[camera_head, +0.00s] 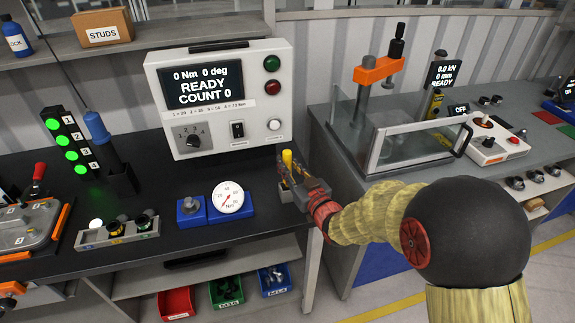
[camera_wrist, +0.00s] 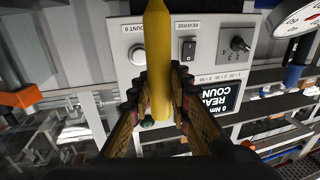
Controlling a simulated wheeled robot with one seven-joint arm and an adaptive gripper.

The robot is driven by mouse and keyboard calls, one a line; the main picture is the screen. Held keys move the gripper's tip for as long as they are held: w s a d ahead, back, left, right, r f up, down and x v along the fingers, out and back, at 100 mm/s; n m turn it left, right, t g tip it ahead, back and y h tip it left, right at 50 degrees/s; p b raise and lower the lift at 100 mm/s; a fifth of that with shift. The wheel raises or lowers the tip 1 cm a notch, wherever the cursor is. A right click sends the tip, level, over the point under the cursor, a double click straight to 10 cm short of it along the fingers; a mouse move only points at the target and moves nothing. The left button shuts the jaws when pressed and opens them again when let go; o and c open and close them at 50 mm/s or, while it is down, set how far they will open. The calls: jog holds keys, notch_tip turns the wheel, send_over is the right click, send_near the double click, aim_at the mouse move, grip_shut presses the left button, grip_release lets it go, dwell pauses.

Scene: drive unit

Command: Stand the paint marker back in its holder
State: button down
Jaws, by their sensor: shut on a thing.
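The paint marker (camera_head: 287,158) is yellow and stands roughly upright at the right end of the dark bench. In the wrist view the yellow marker (camera_wrist: 158,50) lies between the two fingers of my gripper (camera_wrist: 161,88), which is shut on it. In the head view my gripper (camera_head: 291,183) reaches in from the right, and its fingers hide the marker's lower part. I cannot make out the holder for certain; the area below the marker is covered by my gripper.
The torque controller box (camera_head: 220,98) stands behind and left of my gripper. A round gauge on a blue block (camera_head: 230,200) sits to the left. The press bench with its clear guard (camera_head: 418,140) is to the right, across a gap.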

jog(key=shift+f+b, duration=0.3)
jog(key=shift+b, duration=0.15)
dwell(0.5)
jog(key=shift+f+b, duration=1.9)
jog(key=shift+f, duration=0.1)
jog(key=shift+r, duration=0.1)
jog(key=c, duration=1.6)
grip_release()
jog(key=v, duration=1.2)
